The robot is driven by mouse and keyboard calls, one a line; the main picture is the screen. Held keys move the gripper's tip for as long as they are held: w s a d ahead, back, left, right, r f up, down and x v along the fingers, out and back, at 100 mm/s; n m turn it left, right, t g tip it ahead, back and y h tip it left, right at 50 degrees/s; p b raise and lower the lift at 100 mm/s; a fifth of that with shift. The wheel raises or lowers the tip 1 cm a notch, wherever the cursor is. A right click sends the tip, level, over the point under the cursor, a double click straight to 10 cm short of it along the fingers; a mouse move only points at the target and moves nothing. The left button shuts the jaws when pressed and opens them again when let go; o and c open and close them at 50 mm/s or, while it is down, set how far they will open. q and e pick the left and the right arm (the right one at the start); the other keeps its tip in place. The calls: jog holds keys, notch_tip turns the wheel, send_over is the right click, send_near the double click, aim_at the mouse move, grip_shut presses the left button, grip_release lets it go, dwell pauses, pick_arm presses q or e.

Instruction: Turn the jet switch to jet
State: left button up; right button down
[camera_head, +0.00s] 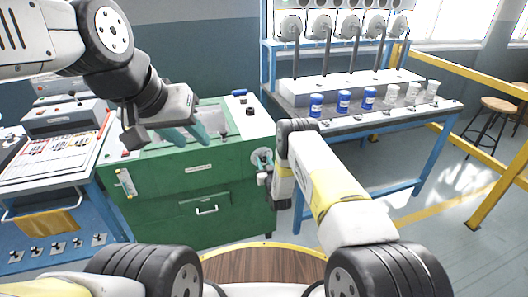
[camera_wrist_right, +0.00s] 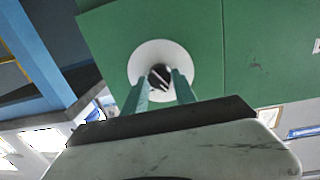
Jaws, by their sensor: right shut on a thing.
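The jet switch is a dark knob with a light line on it, set on a round white plate, which in the right wrist view shows the switch (camera_wrist_right: 160,77) between my fingers. The line runs slanted, from upper left to lower right. My right gripper (camera_wrist_right: 162,88) is shut on the knob, one teal finger on each side. In the head view my right gripper (camera_head: 264,169) is at the right part of the green cabinet's front (camera_head: 165,215), partly hidden by my arm. My left gripper (camera_head: 189,136) is open and empty over the cabinet top.
A blue-framed bench (camera_head: 350,125) with blue and white cups stands right of the cabinet. A table with a panel (camera_head: 50,150) stands at left. A drawer handle (camera_head: 207,210) is on the cabinet's front. Yellow rails and a stool (camera_head: 497,105) are at far right.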

jog(key=m, duration=0.5)
jog(key=shift+d+m, duration=0.1)
jog(key=shift+m, duration=0.2)
dwell(0.5)
jog(key=c, duration=1)
grip_release()
jog(key=v, duration=0.7)
jog(key=shift+s+d+r, duration=0.15)
jog(key=shift+s, duration=0.2)
